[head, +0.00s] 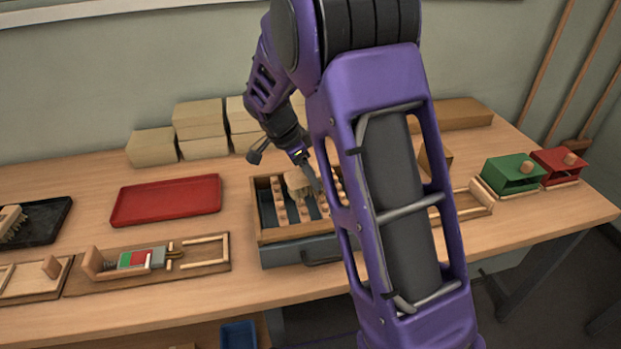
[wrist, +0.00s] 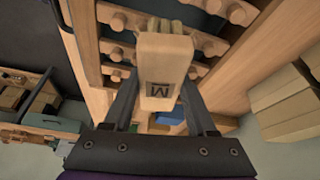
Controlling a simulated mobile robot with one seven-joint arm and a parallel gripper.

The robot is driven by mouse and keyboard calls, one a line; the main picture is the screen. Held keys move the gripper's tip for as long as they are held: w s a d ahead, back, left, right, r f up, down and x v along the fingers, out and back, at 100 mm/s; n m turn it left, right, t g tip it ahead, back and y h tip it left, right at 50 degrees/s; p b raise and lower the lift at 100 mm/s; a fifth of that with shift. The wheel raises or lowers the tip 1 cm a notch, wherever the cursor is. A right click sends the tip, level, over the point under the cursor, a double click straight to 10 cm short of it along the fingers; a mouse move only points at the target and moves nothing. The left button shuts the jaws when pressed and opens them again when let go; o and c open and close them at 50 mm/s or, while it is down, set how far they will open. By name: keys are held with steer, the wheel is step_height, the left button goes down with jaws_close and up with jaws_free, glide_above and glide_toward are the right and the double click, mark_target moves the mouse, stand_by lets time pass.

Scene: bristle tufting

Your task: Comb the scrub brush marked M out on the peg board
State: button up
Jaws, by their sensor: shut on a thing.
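The scrub brush marked M (wrist: 165,62) is a pale wooden block with a dark square M label, held between the two fingers of my gripper (wrist: 160,92). Short pale bristle tufts show at its far end, against the peg rows. The brush also shows in the head view (head: 296,182), with my gripper (head: 307,172) above the peg board. The peg board (head: 263,236) is a wooden frame with several rows of round pegs; its pegged rails fill the top of the wrist view (wrist: 205,42). Whether the bristles touch the pegs I cannot tell.
A red tray (head: 165,201) lies left of the peg board, a dark tray with a brush (head: 12,222) farther left. A wooden clamp fixture (head: 150,264) lies in front. Pale blocks (head: 198,122) stand behind. Green (head: 512,174) and red (head: 557,166) boxes stand right.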

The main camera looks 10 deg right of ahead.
steer(key=shift+w+f+b, duration=0.2)
steer(key=shift+w+b, duration=0.35)
steer(key=shift+w, duration=0.5)
steer(key=shift+s+r+b, duration=0.1)
steer(key=shift+s+b, duration=0.4)
steer(key=shift+s, duration=0.6)
steer(key=shift+s+f+b, duration=0.2)
steer(key=shift+s+b, duration=0.9)
steer(key=shift+s, duration=0.95)
steer(key=shift+w, duration=0.4)
steer(key=shift+c, duration=0.6)
steer(key=shift+w+r, duration=0.1)
steer(key=shift+w, duration=2.25)
steer(key=shift+s+b, duration=0.8)
steer(key=shift+s, duration=1.9)
steer(key=shift+w+r+p, duration=0.15)
steer(key=shift+w+p, duration=0.55)
steer(key=shift+w, duration=1.55)
steer(key=shift+s+b, duration=0.7)
steer(key=shift+s, duration=1.5)
steer(key=shift+w+f+p, duration=0.2)
steer(key=shift+w+p, duration=0.3)
steer(key=shift+w, duration=1.55)
